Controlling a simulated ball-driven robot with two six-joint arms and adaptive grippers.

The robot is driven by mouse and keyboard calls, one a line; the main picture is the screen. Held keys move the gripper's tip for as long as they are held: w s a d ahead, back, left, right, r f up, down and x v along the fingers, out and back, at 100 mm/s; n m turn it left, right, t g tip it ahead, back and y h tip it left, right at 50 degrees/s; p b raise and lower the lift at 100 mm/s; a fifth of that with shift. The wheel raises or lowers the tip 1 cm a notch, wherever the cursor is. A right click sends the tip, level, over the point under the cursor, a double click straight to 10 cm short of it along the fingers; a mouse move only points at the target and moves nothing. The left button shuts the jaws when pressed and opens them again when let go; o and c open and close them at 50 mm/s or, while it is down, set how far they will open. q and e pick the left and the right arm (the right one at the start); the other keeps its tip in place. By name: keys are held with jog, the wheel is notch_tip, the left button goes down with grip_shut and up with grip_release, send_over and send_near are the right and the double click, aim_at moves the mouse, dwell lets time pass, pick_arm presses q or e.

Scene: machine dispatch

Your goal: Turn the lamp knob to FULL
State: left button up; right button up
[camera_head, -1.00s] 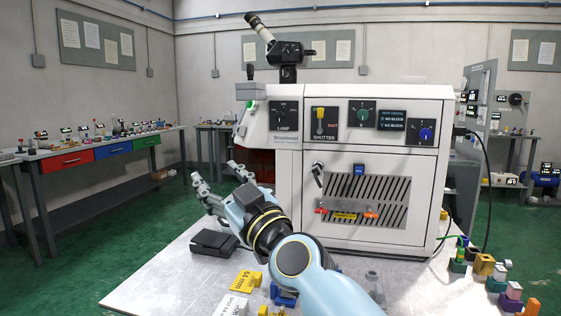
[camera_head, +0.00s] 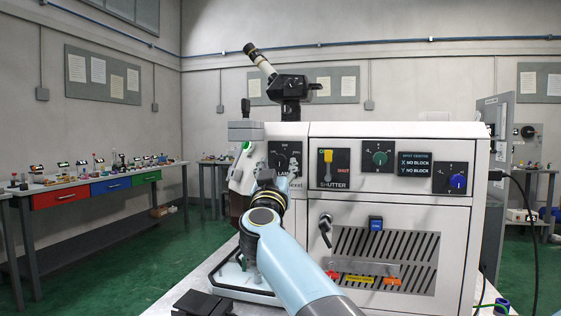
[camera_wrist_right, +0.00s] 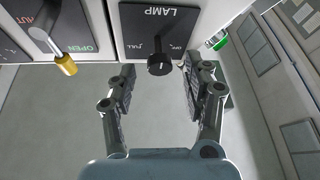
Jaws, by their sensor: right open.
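The black lamp knob (camera_wrist_right: 160,65) stands out from the dark LAMP panel (camera_wrist_right: 152,22), which appears upside down in the right wrist view. FULL is printed left of the knob there; the word on its right is hard to read. My right gripper (camera_wrist_right: 158,80) is open, one finger on each side of the knob, with gaps visible in this view. In the head view, the LAMP panel (camera_head: 277,150) is partly covered by my right gripper (camera_head: 272,180), and the knob's setting cannot be told. My left gripper is out of view.
The shutter panel (camera_head: 327,168) with its yellow-tipped lever (camera_head: 327,156) is beside the LAMP panel. A green knob (camera_head: 380,158) and a blue knob (camera_head: 458,181) are farther right. A black block (camera_head: 203,304) lies on the table below.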

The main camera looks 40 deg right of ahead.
aim_at(280, 162)
jog(key=shift+x, duration=1.85)
jog(key=shift+c, duration=2.3)
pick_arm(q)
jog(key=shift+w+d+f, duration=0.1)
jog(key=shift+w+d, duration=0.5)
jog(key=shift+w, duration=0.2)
pick_arm(e)
grip_shut()
